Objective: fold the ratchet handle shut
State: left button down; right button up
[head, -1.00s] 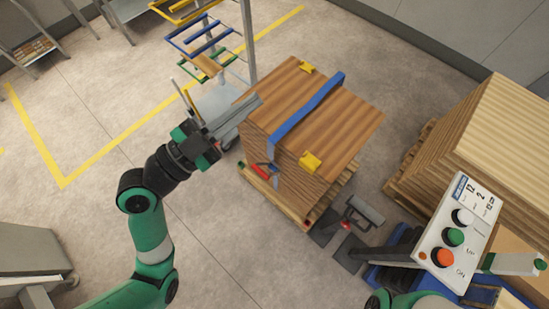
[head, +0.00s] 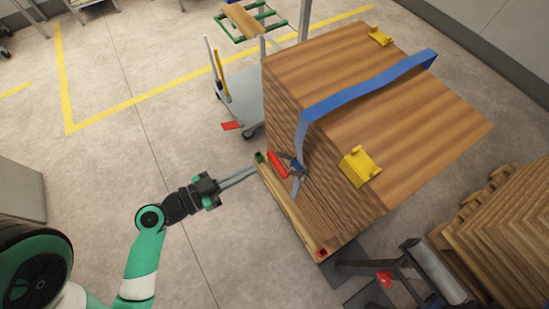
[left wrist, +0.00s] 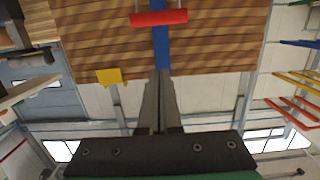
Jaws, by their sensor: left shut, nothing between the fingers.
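The ratchet's red handle (head: 277,164) stands out from the near left side of the board stack (head: 400,105), on the blue strap (head: 365,88). Its grey metal body (head: 297,168) sits beside it, against the boards. In the left wrist view the red handle (left wrist: 158,17) lies across the strap (left wrist: 160,48) at the top, beyond my fingertips. My left gripper (head: 255,170) is shut and empty, its fingertips just left of the handle in the head view. A small gap seems to remain; contact cannot be told. My right gripper is out of view.
The stack rests on a wooden pallet (head: 302,222). A trolley (head: 238,95) stands behind left, a roller device (head: 435,272) and more boards (head: 505,225) at right. Floor at left is clear.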

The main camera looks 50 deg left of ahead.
pick_arm(q)
jog(key=shift+w+a, duration=0.1)
jog(key=shift+a, duration=0.05)
send_over(275, 165)
jog(key=shift+f+p, duration=0.3)
jog(key=shift+f, duration=0.15)
jog(key=shift+w+f+b, duration=0.45)
jog(key=shift+w+f, duration=0.1)
jog(key=shift+f, duration=0.1)
jog(key=shift+s+f+b, duration=0.3)
jog(key=shift+f+b, duration=0.15)
jog(key=shift+f, duration=0.1)
jog(key=shift+s+f+b, duration=0.3)
jog(key=shift+f+b, duration=0.15)
jog(key=shift+f, duration=0.1)
jog(key=shift+s+f, duration=0.2)
jog(key=shift+s, duration=0.1)
